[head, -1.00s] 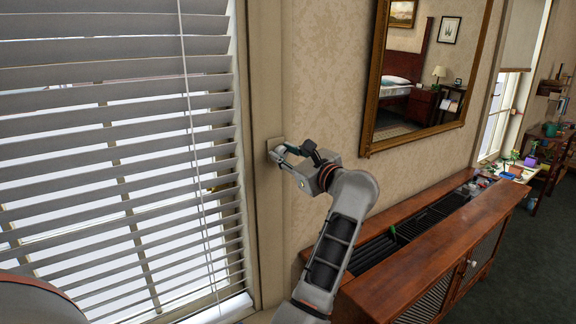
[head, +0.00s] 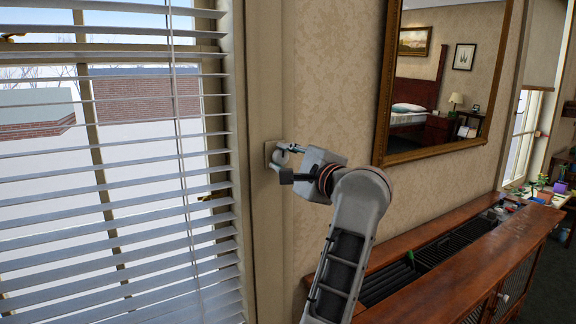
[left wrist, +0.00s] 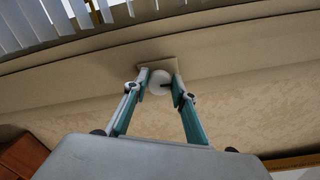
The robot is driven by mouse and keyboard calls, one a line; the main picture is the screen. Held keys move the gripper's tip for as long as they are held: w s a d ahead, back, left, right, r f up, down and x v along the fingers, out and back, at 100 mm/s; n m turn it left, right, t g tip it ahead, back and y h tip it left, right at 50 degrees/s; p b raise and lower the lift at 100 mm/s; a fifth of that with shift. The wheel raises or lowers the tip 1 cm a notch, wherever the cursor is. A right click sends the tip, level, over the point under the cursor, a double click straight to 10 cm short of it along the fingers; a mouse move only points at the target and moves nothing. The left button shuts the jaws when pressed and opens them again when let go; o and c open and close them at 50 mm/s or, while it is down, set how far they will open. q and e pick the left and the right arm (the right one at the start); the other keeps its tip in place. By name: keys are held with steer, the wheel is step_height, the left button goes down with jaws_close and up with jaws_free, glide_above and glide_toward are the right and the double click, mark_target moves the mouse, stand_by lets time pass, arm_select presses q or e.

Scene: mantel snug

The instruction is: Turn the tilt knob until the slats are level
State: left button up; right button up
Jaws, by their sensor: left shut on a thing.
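The tilt knob (head: 281,157) is a small pale round knob on a square plate on the window frame, right of the blind. It also shows in the left wrist view (left wrist: 158,86), between my fingers. My left gripper (head: 279,164) is shut on the knob, one finger on each side, with the hand rolled. The blind's slats (head: 120,166) look close to level: those near eye height show as thin edges, and the lower ones show their upper faces. Slat ends also show in the left wrist view (left wrist: 75,18). My right gripper is out of view.
A gold-framed mirror (head: 384,110) hangs on the wall right of my arm. A long wooden cabinet (head: 455,265) with a dark grille top stands below it, under my forearm. Thin blind cords (head: 178,120) hang in front of the slats.

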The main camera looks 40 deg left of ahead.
arm_select(q)
steer(key=shift+n, duration=0.5)
steer(key=o, duration=1.1)
steer(key=shift+a, duration=0.1)
steer(key=shift+c, duration=0.2)
steer(key=shift+r, duration=0.15)
steer(key=shift+r, duration=0.4)
steer(key=o, duration=0.9)
steer(key=r, duration=0.7)
steer(key=shift+a+r, duration=0.25)
steer(key=shift+r, duration=0.1)
steer(key=shift+s+d+r, duration=0.15)
steer(key=shift+d+r, duration=0.15)
steer(key=shift+r, duration=0.25)
steer(key=shift+s+d+r, duration=0.1)
steer(key=shift+d+r, duration=0.2)
steer(key=shift+r, duration=0.2)
steer(key=c, duration=0.9)
steer(key=shift+w+a+f, duration=0.3)
steer(key=shift+a+f, duration=0.05)
steer(key=shift+d, duration=0.1)
